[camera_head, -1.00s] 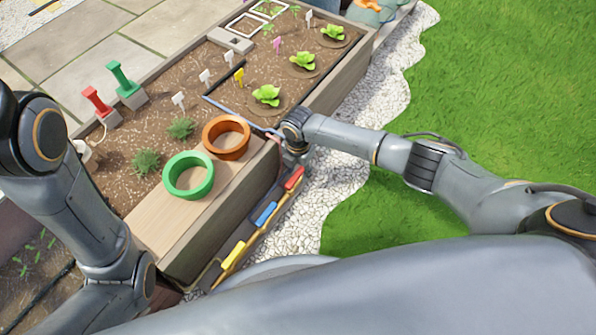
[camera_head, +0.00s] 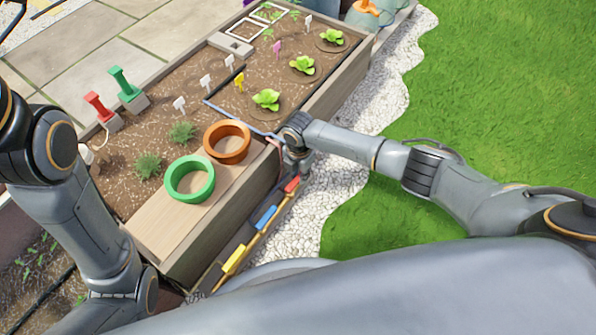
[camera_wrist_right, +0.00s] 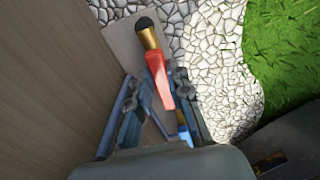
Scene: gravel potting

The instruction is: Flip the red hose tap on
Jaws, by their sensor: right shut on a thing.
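The red hose tap (camera_head: 291,185) is on the outer side of the wooden planter, at the upper end of a row of coloured handles. In the right wrist view, its red lever (camera_wrist_right: 159,80) leads to a brass part with a dark end. My right gripper (camera_wrist_right: 160,108) is at the lever, its fingers on both sides of the lever's near end and shut on it. In the head view, the right gripper (camera_head: 297,160) hides part of the tap. My left arm shows at the left, but its gripper is out of view.
Blue (camera_head: 265,217) and yellow (camera_head: 234,258) handles follow along the planter side. Green (camera_head: 190,179) and orange (camera_head: 228,143) pots stand on the planter's board. Red (camera_head: 97,106) and green (camera_head: 125,84) upright pieces stand at its far edge. White gravel (camera_head: 335,190) and grass lie right.

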